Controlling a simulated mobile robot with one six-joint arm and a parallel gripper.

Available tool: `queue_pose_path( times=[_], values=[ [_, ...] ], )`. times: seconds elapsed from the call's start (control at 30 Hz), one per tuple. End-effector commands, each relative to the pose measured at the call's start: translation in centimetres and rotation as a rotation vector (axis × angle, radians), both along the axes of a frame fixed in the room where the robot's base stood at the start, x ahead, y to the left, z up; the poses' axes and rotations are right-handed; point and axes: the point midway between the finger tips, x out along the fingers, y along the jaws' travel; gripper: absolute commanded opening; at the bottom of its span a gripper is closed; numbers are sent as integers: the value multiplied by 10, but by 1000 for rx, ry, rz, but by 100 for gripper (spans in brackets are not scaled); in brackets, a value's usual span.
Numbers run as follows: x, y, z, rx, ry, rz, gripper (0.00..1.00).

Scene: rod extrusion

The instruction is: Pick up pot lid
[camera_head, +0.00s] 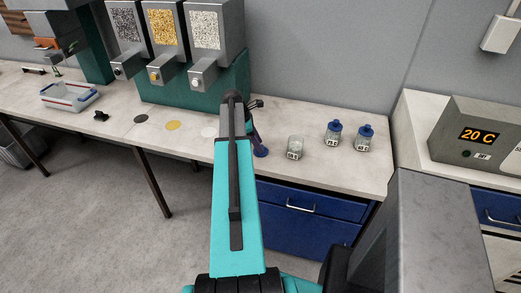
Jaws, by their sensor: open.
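A blue pot lid (261,153) lies on the light worktop, just left of an open glass pot (295,148) that has no lid on it. My gripper (259,145) reaches down at the lid from behind my teal arm link. It is open, with its tips at or just above the lid. The arm hides part of the gripper, and I cannot tell whether the fingers touch the lid. Two more pots, a left one (333,135) and a right one (364,138), stand further right with blue lids on.
Three hopper dispensers (205,30) stand on a green base behind the worktop. A tray (69,97) and a small black item (101,116) lie at the left. A grey box reading 20 C (476,135) stands at the right. Worktop around the pots is clear.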

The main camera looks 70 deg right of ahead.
Motion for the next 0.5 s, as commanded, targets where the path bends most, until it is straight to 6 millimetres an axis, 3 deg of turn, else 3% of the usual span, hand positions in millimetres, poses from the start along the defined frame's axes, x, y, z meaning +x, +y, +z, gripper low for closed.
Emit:
queue_pose_path(
  times=[0.5],
  values=[
    [-4,-2,-11,0,0,0,40]
  ],
)
